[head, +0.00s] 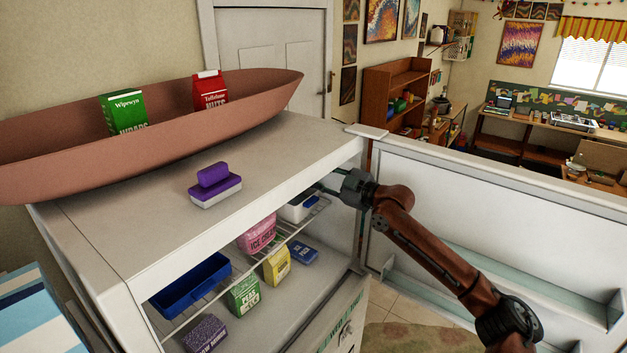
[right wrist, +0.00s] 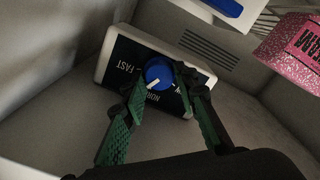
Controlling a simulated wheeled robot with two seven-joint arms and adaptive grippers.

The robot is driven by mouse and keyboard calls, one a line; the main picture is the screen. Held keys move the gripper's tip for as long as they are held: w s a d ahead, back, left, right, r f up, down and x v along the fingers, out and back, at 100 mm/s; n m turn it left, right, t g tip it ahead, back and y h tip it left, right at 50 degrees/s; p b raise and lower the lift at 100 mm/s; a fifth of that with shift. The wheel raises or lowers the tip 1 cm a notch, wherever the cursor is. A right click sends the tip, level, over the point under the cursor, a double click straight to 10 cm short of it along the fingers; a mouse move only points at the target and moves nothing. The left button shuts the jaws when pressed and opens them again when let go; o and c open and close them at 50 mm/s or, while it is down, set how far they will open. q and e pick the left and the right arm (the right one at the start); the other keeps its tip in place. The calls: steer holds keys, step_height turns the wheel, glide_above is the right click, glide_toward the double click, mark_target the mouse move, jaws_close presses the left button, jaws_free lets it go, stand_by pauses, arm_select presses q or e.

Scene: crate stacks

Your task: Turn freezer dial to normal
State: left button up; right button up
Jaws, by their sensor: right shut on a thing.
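The blue freezer dial (right wrist: 159,72) sits on the black face of a white control box (right wrist: 112,52) in the right wrist view. Its white pointer slants toward the lower left of the picture, between the lettering "FAST" and the partly covered lettering starting "NOR". My right gripper (right wrist: 160,84) is shut on the dial, one green-padded finger on either side. In the head view my right gripper (head: 328,187) reaches in under the freezer's top at its right side, and the dial is hidden there. My left gripper is not in view.
The open freezer (head: 260,165) holds a blue bin (head: 190,287), a pink ice cream pack (head: 257,234), a green peas pack (head: 243,296) and other packs. A long brown bowl (head: 60,150) and a purple-and-white block (head: 214,185) rest on top. The open door (head: 500,215) stands right.

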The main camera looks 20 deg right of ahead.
steer(key=n+b, duration=0.1)
steer(key=n, duration=0.4)
steer(key=shift+a+n, duration=0.1)
steer(key=shift+n, duration=0.3)
stand_by(0.4)
steer(key=o, duration=1.1)
steer(key=shift+s, duration=0.2)
steer(key=shift+o, duration=0.2)
steer(key=shift+w, duration=0.1)
steer(key=v, duration=1.2)
